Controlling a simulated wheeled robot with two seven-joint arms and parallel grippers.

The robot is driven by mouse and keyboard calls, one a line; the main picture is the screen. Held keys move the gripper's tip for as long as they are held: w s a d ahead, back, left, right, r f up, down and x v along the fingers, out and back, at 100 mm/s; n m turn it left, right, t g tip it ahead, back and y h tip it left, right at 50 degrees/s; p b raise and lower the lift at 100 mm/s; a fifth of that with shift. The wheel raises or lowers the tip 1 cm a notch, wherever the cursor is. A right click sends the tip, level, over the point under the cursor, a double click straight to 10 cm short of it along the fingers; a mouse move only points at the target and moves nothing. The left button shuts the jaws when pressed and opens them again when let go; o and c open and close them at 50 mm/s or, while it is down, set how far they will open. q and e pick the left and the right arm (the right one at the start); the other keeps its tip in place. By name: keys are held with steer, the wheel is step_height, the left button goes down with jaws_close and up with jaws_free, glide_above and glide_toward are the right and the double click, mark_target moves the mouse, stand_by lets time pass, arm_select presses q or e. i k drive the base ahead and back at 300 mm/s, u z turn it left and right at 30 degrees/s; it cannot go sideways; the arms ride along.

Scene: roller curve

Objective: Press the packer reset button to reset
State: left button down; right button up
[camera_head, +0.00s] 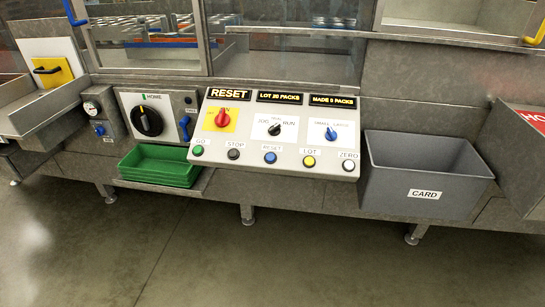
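The packer control panel (240,150) is a light sloped box on the front of the machine, near the middle of the head view. Its blue button (270,158), labelled RESET, sits in the middle of the bottom row. Beside it are a green GO button (198,150), a black STOP button (233,154), a yellow LOT button (309,161) and a white ZERO button (348,166). The displays above read RESET (230,93), LOT 20 PACKS (279,97) and MADE 0 PACKS (331,101). Neither of my grippers shows in the head view.
A red knob (222,118) and two smaller selectors sit above the buttons. A green tray (159,166) is at the left. A grey bin (423,173) marked CARD stands at the right. A black dial (147,121) is left of the panel. The floor in front is clear.

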mark_target(270, 157)
steer(key=z, duration=0.3)
steer(key=i, duration=1.05)
steer(key=u, duration=0.1)
